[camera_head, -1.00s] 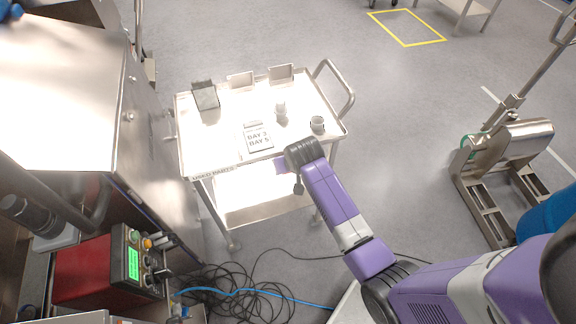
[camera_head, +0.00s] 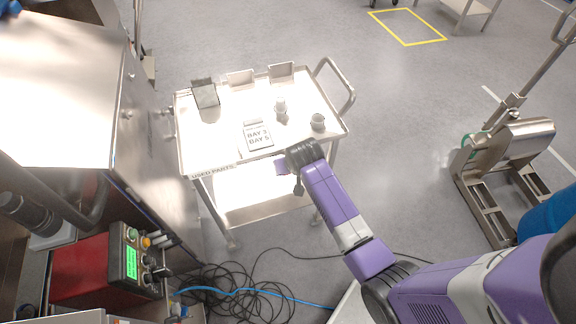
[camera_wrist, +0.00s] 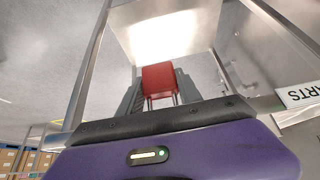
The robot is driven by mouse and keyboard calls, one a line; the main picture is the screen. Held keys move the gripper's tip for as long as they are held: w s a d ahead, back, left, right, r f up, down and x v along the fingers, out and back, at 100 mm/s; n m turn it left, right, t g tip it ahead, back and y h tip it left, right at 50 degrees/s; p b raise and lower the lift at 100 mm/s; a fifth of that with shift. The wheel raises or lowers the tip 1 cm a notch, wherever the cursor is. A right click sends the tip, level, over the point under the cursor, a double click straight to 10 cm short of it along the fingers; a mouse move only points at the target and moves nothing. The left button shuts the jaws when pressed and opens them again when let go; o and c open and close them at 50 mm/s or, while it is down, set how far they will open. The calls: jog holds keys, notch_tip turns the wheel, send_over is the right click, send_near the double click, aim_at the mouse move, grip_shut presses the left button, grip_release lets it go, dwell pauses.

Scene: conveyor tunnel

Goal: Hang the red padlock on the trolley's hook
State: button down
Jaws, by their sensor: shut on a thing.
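My gripper (camera_head: 281,168) is at the front edge of the trolley (camera_head: 212,140), right of its "USED PARTS" label. In the wrist view my gripper (camera_wrist: 159,92) is shut on the red padlock (camera_wrist: 158,78). The padlock's body sits between the two dark fingers, with two thin shackle legs showing on the side toward my purple palm. The trolley's frame and a bright shelf (camera_wrist: 165,38) lie beyond it. In the head view my gripper mostly hides the padlock. I cannot make out the hook in either view.
A label card (camera_head: 258,136), cups (camera_head: 317,122) and small bins (camera_head: 205,94) stand on the trolley's top. A metal machine stands left, with a red control box (camera_head: 80,272) in front. Cables (camera_head: 235,290) lie on the floor.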

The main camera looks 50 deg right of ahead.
jog(key=c, duration=0.7)
grip_release()
jog(key=shift+v, duration=3.85)
